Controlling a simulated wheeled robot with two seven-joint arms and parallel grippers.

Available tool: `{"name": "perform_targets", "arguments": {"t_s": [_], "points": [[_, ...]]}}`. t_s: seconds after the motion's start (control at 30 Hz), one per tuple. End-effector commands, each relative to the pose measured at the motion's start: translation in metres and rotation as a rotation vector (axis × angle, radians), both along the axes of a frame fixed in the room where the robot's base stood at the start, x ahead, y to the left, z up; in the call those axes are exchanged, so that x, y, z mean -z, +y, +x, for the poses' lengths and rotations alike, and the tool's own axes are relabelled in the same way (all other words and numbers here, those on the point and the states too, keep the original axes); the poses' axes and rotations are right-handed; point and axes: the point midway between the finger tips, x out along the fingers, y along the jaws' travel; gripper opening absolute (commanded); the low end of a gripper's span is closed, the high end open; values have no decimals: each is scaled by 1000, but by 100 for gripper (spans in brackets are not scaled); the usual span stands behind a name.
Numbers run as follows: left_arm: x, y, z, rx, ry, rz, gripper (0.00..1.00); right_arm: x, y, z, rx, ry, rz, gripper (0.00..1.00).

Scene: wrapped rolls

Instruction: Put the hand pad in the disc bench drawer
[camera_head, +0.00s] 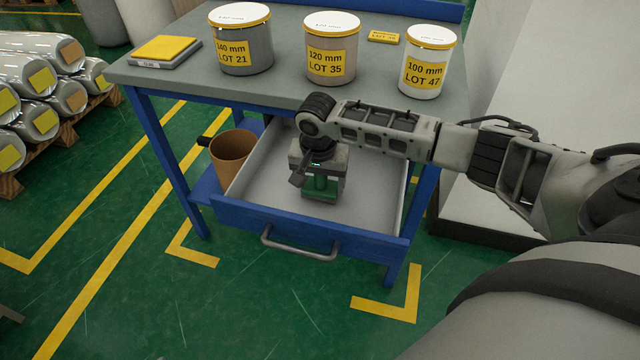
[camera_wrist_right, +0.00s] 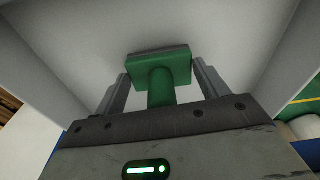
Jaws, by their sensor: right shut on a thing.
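The hand pad (camera_head: 321,194) is a green block with a round green stem. My right gripper (camera_head: 322,183) points down inside the open drawer and is shut on the hand pad. In the right wrist view the hand pad (camera_wrist_right: 160,66) shows between the two fingers of the right gripper (camera_wrist_right: 161,74). The drawer (camera_head: 250,199) has a blue front, a grey handle and a pale floor, and is pulled out under the disc bench (camera_head: 290,88). I cannot tell whether the pad touches the drawer floor. My left gripper is out of view.
Three lidded tins (camera_head: 330,65) labelled by size stand on the bench top, with a yellow-topped block (camera_head: 165,48) at its left. A brown cup (camera_head: 232,152) sits left of the drawer. Wrapped rolls (camera_head: 40,75) lie on a pallet at left. The drawer floor around the pad is clear.

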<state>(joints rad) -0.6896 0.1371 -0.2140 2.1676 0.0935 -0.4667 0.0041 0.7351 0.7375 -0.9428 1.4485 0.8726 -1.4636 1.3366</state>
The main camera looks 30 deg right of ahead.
Motion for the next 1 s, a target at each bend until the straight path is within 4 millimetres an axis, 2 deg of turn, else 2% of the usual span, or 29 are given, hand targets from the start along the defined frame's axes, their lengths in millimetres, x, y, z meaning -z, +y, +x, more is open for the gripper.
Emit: {"name": "perform_targets", "arguments": {"t_s": [0.07, 0.4, 0.43, 0.5, 0.83, 1.0], "points": [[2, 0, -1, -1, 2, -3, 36, 8, 0, 0, 0, -1, 0, 48], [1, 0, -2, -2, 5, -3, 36, 11, 0, 0, 1, -2, 1, 48], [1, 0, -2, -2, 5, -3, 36, 11, 0, 0, 1, -1, 0, 76], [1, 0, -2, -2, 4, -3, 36, 11, 0, 0, 1, -1, 0, 95], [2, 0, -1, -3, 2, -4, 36, 9, 0, 0, 0, -3, 0, 95], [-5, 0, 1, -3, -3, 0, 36, -14, 2, -1, -1, -3, 1, 95]]}}
